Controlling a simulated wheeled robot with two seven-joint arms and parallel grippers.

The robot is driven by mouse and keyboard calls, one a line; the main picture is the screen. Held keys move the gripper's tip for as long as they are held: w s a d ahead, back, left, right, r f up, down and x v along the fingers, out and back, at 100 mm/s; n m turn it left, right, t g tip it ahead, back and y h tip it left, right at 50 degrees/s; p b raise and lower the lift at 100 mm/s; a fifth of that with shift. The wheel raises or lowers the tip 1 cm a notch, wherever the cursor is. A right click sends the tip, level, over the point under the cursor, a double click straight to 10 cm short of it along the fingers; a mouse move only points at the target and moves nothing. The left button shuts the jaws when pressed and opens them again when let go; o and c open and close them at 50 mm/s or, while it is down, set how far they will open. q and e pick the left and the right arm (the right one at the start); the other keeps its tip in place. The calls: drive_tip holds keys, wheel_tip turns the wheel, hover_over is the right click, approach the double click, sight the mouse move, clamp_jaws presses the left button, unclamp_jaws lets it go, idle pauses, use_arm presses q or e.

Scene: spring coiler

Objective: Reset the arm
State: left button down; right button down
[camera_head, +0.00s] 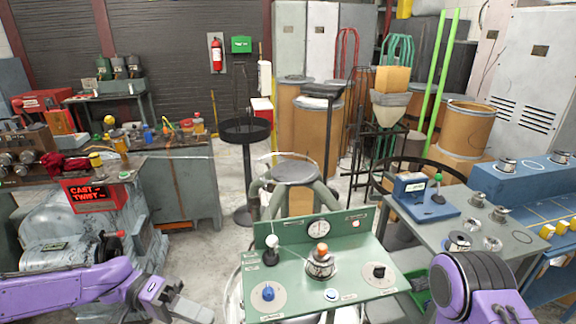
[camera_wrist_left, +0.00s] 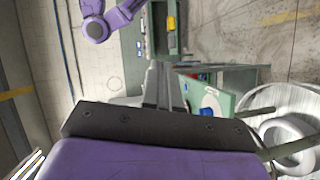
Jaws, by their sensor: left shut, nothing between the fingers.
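My left arm comes in from the lower left in the head view, purple, with its grey left gripper (camera_head: 192,304) at the bottom edge, left of the green control panel (camera_head: 330,262). In the left wrist view the two dark fingers of the left gripper (camera_wrist_left: 164,75) lie together, shut, with nothing between them. They are apart from the panel, which shows at the right (camera_wrist_left: 212,100). My right arm shows only as a purple and black joint at the lower right of the head view. Its gripper is out of the frame.
The panel bears a dial (camera_head: 319,228), a white-knobbed lever (camera_head: 271,248), a blue knob (camera_head: 268,293) and a black knob (camera_head: 379,271). A grey machine with a red lit sign (camera_head: 89,194) stands left. A grey-green table (camera_head: 465,225) stands right.

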use_arm(q)
drive_tip(key=w+d+f+n+t+y, duration=0.2)
drive_tip(key=w+f+n+t+y, duration=0.1)
drive_tip(key=w+f+n+t, duration=0.4)
drive_tip(key=s+a+f+n+t+y, duration=0.1)
drive_tip(key=s+a+f+n+y, duration=0.15)
drive_tip(key=f, duration=0.45)
drive_tip(key=s+a+f+n+y, duration=0.1)
drive_tip(key=f+n+y, duration=0.3)
drive_tip(key=f, duration=0.3)
drive_tip(key=s+a+f+y, duration=0.3)
drive_tip(key=s+a, duration=0.1)
drive_tip(key=s, duration=0.3)
drive_tip(key=s+a+f+m+y+b, duration=0.1)
drive_tip(key=s+a+f+y, duration=0.2)
drive_tip(key=s, duration=0.5)
drive_tip(key=s+a+f+m+g+y, duration=0.1)
drive_tip(key=s+a+f+y, duration=0.2)
drive_tip(key=s, duration=0.4)
drive_tip(key=shift+s+a+f+b, duration=0.2)
drive_tip(key=shift+a+f+b, duration=0.2)
drive_tip(key=shift+a+f, duration=0.6)
